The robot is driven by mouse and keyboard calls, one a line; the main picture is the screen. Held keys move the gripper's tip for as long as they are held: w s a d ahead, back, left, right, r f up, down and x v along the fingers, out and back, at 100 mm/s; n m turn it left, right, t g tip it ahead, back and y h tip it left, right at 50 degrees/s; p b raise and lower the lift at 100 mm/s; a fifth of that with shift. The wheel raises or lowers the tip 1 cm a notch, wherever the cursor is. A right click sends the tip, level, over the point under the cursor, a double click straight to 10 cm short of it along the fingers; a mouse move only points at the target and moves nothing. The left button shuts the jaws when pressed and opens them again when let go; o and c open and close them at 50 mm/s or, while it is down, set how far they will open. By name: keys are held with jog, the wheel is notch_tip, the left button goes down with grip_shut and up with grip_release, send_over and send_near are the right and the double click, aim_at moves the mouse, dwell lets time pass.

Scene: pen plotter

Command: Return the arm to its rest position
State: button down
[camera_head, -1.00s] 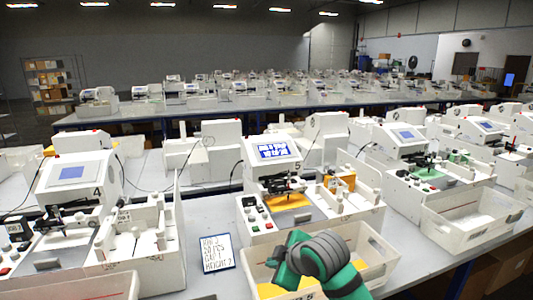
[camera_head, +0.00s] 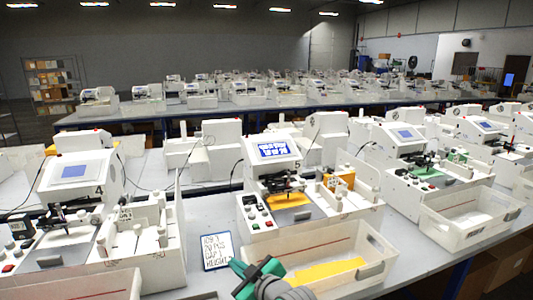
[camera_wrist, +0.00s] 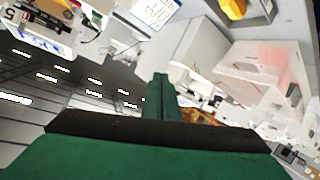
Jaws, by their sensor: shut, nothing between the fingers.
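My gripper (camera_wrist: 160,82) shows in the wrist view as narrow green fingers pressed together, pointing away from the dark wrist edge. It is shut and empty. The fingers touch nothing that I can see. In the head view, part of my arm (camera_head: 272,282), green and grey, shows at the bottom edge, in front of the near bin. The fingertips cannot be made out there. The wrist view is tilted, with ceiling lights at the lower left and a plotter at the upper left.
Plotter 5 (camera_head: 270,172) stands on the bench behind a clear bin (camera_head: 372,250) holding yellow sheets (camera_head: 330,270). A handwritten board (camera_head: 217,251) leans left of the bin. Plotter 4 (camera_head: 77,185) stands to the left. Another plotter and bin (camera_head: 470,232) stand to the right.

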jog(key=s+f+m+t+h, duration=0.55)
jog(key=s+f+m, duration=0.75)
jog(key=s+f, duration=0.65)
jog(key=s+d+h, duration=0.1)
jog(key=s+d, duration=0.3)
jog(key=s, duration=1)
jog(key=s+d+n+g+h, duration=0.1)
jog(key=s+d, duration=0.3)
jog(key=s, duration=1)
jog(key=shift+f+n+h, duration=0.3)
jog(key=shift+h, duration=0.15)
